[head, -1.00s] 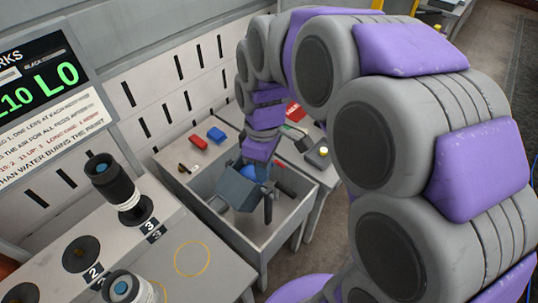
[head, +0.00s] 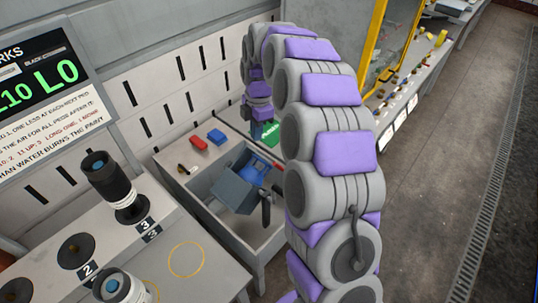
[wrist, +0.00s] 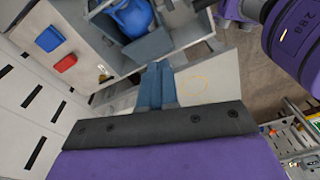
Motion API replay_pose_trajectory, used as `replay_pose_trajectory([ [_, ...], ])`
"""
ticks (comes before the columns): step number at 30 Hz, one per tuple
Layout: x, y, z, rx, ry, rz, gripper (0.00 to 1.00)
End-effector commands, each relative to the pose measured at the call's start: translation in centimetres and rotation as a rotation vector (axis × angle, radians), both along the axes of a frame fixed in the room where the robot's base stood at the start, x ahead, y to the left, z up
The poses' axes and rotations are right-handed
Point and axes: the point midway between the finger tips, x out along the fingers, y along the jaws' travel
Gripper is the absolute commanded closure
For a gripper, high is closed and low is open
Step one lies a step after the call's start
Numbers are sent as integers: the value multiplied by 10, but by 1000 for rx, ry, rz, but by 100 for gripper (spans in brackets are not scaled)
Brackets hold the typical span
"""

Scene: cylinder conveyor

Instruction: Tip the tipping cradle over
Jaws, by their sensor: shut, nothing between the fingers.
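The tipping cradle (head: 234,190) is a blue-grey box tilted inside a grey open bin (head: 222,213) in the head view. A dark handle (head: 266,210) stands at its right side. My gripper (wrist: 155,84) is shut and empty, apart from the cradle. In the head view my arm hides most of the gripper, above the bin's far side.
A red block (head: 198,143) and a blue block (head: 216,136) lie on the ledge behind the bin. The floor at right is clear.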

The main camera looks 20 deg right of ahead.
Motion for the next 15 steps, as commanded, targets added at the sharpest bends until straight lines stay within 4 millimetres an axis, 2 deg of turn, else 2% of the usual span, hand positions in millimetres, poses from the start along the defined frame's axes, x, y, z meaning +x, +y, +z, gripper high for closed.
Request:
replay_pose_trajectory([
  [1,9,-2,-11,-1,0,39,100],
  [9,49,-11,-42,-12,-31,239,100],
  [15,60,-15,-53,-15,-37,306,100],
])
